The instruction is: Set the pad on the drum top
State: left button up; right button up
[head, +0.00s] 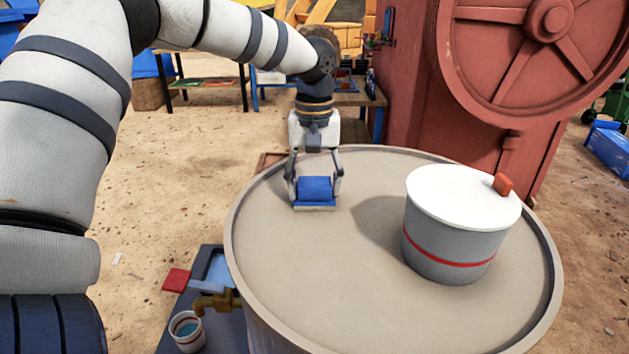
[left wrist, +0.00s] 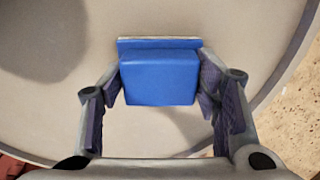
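The blue pad (head: 315,188) has a thick block on a thin, flat base plate. It is at the far left part of the round, beige drum top (head: 340,290). My left gripper (head: 315,183) points down with its fingers on either side of the block. The left wrist view shows the pad (left wrist: 159,76) between both fingers, which appear to press on its sides. The pad looks level. I cannot tell whether its base touches the drum top. My right gripper is in neither view.
A grey pot (head: 450,243) with a red stripe, white lid and orange knob stands on the drum's right side. A red crusher with a flywheel (head: 548,20) rises behind. A cup (head: 187,331) and brass tap (head: 216,302) are at lower left. The drum's front middle is clear.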

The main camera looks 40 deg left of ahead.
aim_at(314, 182)
pick_arm(q)
jog(key=shift+o, duration=0.9)
jog(key=shift+r, duration=0.1)
notch_tip(314, 182, up, 12)
jog(key=shift+r+b, duration=0.15)
jog(key=shift+b, duration=0.15)
